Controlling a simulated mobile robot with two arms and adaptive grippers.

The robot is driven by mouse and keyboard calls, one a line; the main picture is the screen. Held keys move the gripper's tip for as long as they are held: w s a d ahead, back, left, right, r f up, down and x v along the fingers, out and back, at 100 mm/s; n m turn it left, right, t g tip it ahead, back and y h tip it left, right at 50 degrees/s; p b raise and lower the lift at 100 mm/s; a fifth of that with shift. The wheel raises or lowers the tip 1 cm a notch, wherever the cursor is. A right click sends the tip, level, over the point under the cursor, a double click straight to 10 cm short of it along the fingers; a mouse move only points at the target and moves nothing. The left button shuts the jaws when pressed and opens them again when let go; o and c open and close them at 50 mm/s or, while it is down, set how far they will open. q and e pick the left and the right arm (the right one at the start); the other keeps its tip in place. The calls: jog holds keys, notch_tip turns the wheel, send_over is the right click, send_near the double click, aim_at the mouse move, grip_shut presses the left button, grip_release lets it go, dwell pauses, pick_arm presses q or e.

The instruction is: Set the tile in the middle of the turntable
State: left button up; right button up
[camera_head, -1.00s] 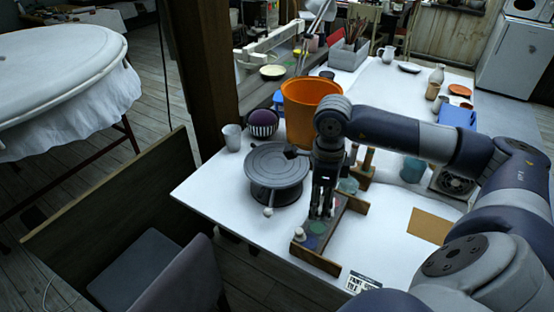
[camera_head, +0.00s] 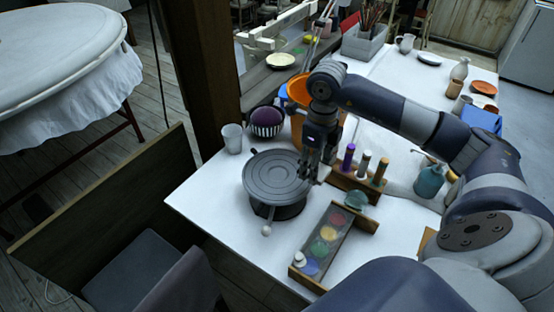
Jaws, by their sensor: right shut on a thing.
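The grey round turntable (camera_head: 276,174) stands near the table's left front edge, and no tile shows on the visible part of its top. My right gripper (camera_head: 308,180) points down at the turntable's right rim. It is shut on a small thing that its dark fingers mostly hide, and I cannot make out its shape. I cannot clearly pick out the tile anywhere in view. My left gripper is not in view.
A paint tray (camera_head: 311,268) with several coloured rounds lies in front of the gripper. A rack (camera_head: 352,185) of upright bottles stands to the right. An orange bucket (camera_head: 299,92) is behind. A cup (camera_head: 232,138) and a striped bowl (camera_head: 267,131) stand beyond the turntable.

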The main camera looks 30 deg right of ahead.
aim_at(277, 173)
jog(key=w+a, duration=0.1)
jog(key=w+a+p, duration=0.1)
jog(key=w, duration=0.1)
jog(key=w+a, duration=0.1)
jog(key=w, duration=0.1)
jog(key=shift+w+a+f+p, duration=0.15)
jog(key=shift+w+p, duration=0.1)
jog(key=shift+p, duration=0.15)
jog(key=w+a, duration=0.1)
jog(key=w+a+p, duration=0.1)
jog(key=w, duration=0.1)
jog(key=shift+w+a+f, duration=0.15)
jog(key=shift+w+f, duration=0.15)
jog(key=shift+f, duration=0.1)
notch_tip(277, 173, down, 3)
jog(key=shift+f+p, duration=0.15)
jog(key=shift+p, duration=0.6)
jog(key=shift+f, duration=0.35)
jog(key=o, duration=1.1)
jog(key=shift+r, duration=0.1)
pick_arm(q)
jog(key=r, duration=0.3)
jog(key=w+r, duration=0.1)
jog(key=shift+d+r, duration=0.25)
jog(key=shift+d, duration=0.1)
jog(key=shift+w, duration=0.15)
